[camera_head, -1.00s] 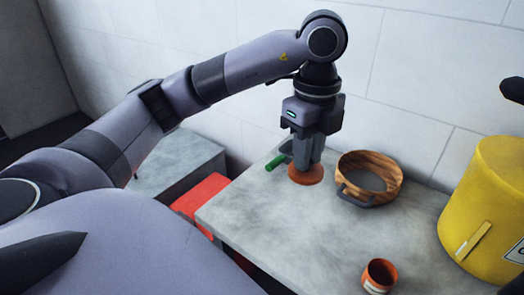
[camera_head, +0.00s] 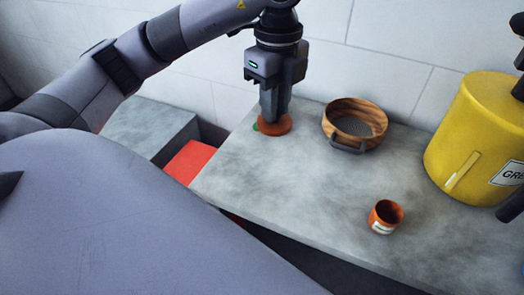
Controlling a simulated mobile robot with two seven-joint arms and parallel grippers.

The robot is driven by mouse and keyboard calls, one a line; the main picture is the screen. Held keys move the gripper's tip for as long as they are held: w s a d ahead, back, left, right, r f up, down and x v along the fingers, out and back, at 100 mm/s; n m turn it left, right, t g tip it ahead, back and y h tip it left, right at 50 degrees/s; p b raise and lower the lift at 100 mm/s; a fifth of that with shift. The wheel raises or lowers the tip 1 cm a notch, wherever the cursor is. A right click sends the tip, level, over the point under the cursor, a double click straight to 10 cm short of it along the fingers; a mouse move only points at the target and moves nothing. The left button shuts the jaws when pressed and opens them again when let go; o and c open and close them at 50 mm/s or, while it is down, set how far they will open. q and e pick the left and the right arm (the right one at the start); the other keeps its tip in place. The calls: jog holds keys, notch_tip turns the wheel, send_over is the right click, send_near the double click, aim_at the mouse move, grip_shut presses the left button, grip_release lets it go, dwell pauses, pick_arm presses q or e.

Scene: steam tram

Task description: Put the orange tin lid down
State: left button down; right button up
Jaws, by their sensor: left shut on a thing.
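The orange tin lid (camera_head: 284,126) is a flat, round disc near the back left of the grey worktop (camera_head: 290,185). My left gripper (camera_head: 271,117) points straight down and is shut on it. The lid is at or just above the worktop; I cannot tell whether it touches. A green object (camera_head: 255,127) shows only as a small piece at the lid's left edge, mostly hidden. An open orange tin (camera_head: 385,217) with a pale label stands upright near the front edge. My right gripper is not clearly seen.
A round wooden-rimmed sieve (camera_head: 340,131) stands right of the lid. A large yellow container (camera_head: 470,135) stands at the right. Dark parts at the right edge are unclear. A red surface (camera_head: 190,162) lies below the left edge. The middle worktop is clear.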

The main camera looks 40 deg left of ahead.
pick_arm(q)
jog(key=shift+s+a, duration=0.1)
jog(key=shift+a, duration=0.15)
jog(key=shift+f, duration=0.25)
notch_tip(320, 180, down, 14)
jog(key=b, duration=0.2)
jog(key=shift+f+b, duration=0.2)
jog(key=shift+b, duration=0.2)
jog(key=shift+f, duration=2.65)
jog(key=shift+f, duration=0.1)
jog(key=c, duration=1)
grip_release()
